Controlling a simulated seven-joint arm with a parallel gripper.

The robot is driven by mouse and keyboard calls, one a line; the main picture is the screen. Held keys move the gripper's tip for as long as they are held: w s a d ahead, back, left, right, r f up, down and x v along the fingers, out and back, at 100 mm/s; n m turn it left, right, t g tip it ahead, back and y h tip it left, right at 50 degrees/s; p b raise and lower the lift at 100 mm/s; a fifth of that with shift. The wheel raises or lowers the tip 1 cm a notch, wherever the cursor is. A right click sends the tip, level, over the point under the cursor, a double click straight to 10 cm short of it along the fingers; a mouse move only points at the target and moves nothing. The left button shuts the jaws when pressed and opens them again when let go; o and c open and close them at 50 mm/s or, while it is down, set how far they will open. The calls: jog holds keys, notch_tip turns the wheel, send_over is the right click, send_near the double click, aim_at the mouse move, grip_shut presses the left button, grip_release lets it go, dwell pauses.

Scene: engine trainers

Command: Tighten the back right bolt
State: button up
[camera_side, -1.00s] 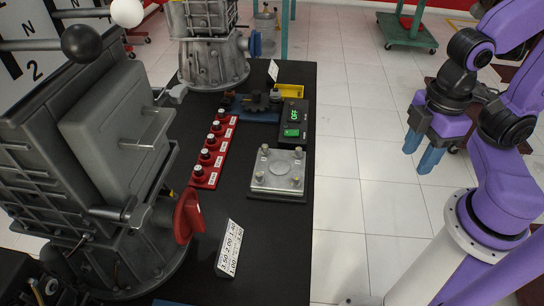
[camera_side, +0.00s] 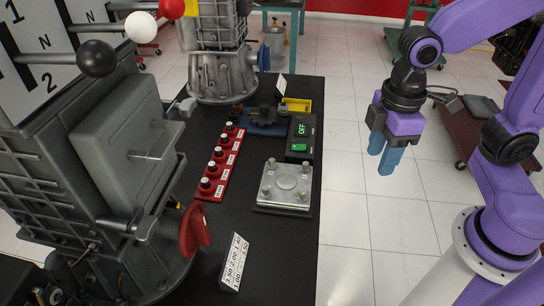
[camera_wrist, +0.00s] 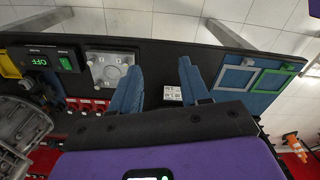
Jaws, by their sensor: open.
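A square metal plate (camera_side: 285,186) with a bolt at each corner lies on the black bench in the side view. Its far right bolt (camera_side: 306,169) stands upright as seen there. How far each bolt is screwed in is too small to tell. In the wrist view the plate (camera_wrist: 110,72) is left of my fingers, its right edge close to the left finger in the picture. My gripper (camera_side: 385,160) has blue fingers and hangs pointing down, right of the bench and above floor level. The wrist view shows my gripper (camera_wrist: 160,72) open and empty, apart from the plate.
A black box with a green display (camera_side: 301,136) stands just behind the plate. A row of red-based knobs (camera_side: 218,165) is to its left. A white number card (camera_side: 234,262) stands nearer. Blue and green frames (camera_wrist: 270,80) show at the wrist view's right.

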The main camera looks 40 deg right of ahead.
jog(key=w+a+f, duration=0.1)
jog(key=w+a, duration=0.1)
jog(key=w, duration=0.6)
jog(key=w+a, duration=0.3)
jog(key=w, duration=0.5)
jog(key=m, duration=0.2)
send_over(272, 160)
notch_tip(272, 160, down, 6)
notch_tip(272, 160, down, 16)
jog(key=shift+f, duration=0.1)
jog(key=shift+c, duration=0.4)
grip_shut()
